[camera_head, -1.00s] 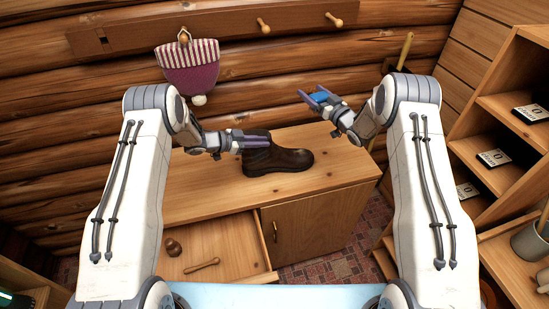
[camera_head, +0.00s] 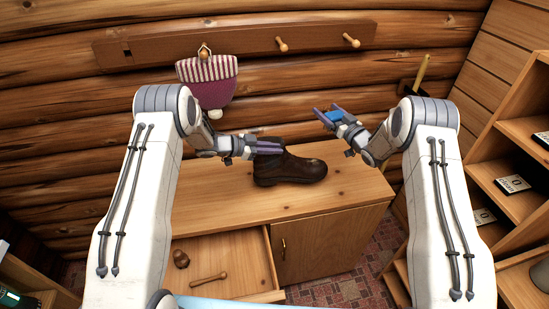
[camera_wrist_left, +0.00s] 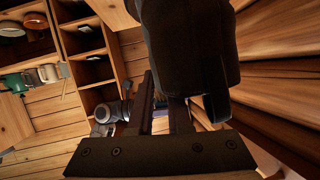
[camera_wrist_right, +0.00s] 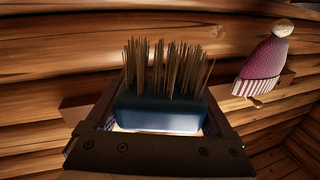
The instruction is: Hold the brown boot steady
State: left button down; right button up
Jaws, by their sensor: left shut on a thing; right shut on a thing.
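The brown boot (camera_head: 292,169) stands upright on the wooden cabinet top, toe to the right. My left gripper (camera_head: 268,147) is shut on the upper part of its shaft, from the left. In the left wrist view the boot (camera_wrist_left: 188,45) is a large dark shape at the fingers; where exactly they grip is hard to see. My right gripper (camera_head: 328,117) is raised to the right of and above the boot, apart from it. It is shut on a blue brush (camera_wrist_right: 160,113), whose tan bristles show in the right wrist view.
The cabinet top (camera_head: 225,195) is clear around the boot. Below, an open drawer (camera_head: 225,262) holds a small wooden knob-like piece and a wooden stick. A striped purple hat (camera_head: 207,82) hangs on the wall rail. A shelf unit (camera_head: 525,180) stands at the right.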

aim_at(268, 157)
pick_arm(q)
notch_tip(268, 157, up, 6)
jog(key=shift+f, duration=4.95)
jog(key=c, duration=0.7)
grip_release()
jog(key=shift+s+f, duration=0.1)
jog(key=shift+s+a, duration=0.15)
jog(key=shift+a, duration=0.15)
jog(key=shift+d, duration=0.1)
jog(key=shift+w+d+b, duration=0.2)
jog(key=shift+d+b, duration=0.05)
jog(key=shift+b, duration=0.05)
